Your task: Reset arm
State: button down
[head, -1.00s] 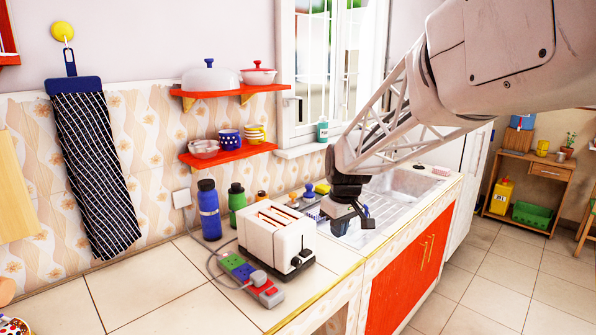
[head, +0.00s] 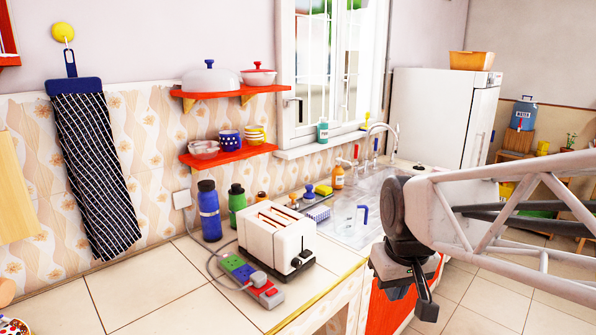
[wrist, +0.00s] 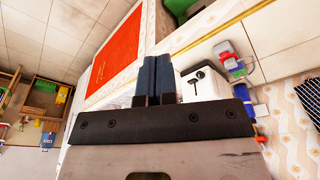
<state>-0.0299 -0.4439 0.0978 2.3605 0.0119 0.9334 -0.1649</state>
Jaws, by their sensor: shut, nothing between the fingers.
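My gripper (head: 408,292) is at the lower right of the head view, in front of the red cabinet door below the sink counter. Its tip points down, and it holds nothing. In the wrist view my gripper's two dark fingers (wrist: 157,75) lie side by side, shut together. My arm comes in from the right edge of the head view. The gripper looks clear of the counter, though the exact gap is hard to tell.
A white toaster (head: 275,240) and a power strip (head: 251,279) sit on the counter left of my gripper. The sink (head: 375,185) with its faucet (head: 380,135) is behind it. A white fridge (head: 440,115) stands farther back. Open tiled floor (head: 480,300) lies to the right.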

jog(key=s+d+f+m, duration=0.1)
jog(key=s+f+m, duration=0.1)
jog(key=s, duration=0.9)
jog(key=shift+d+f, duration=0.35)
jog(key=shift+d, duration=0.05)
